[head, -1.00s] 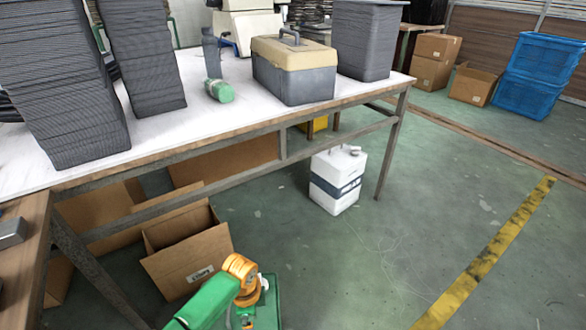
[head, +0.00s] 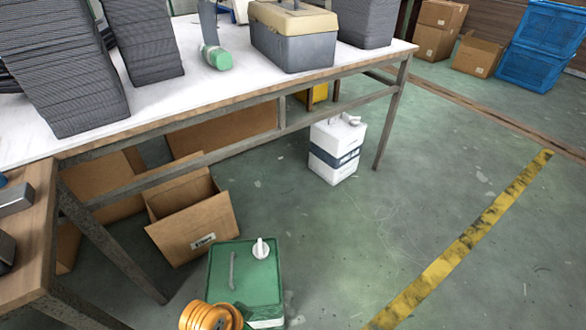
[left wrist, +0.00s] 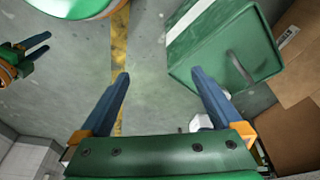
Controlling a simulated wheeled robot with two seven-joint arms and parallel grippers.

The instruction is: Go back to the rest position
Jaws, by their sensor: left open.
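My left gripper (left wrist: 163,88) is open in the left wrist view, with its two blue fingers wide apart and nothing between them. A green canister (left wrist: 210,55) stands beyond and to the right of its right finger; I cannot tell the exact gap. In the head view only an orange joint of my arm shows at the bottom edge, and the left gripper is out of that picture. My right gripper (left wrist: 47,42) shows small at the left edge of the left wrist view, its two blue fingers apart and empty.
In the head view the green canister (head: 245,275) stands on the floor by an open cardboard box (head: 195,228). A white canister (head: 337,150) stands near the leg of the white-topped table (head: 200,98). A wooden bench (head: 30,235) is at left.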

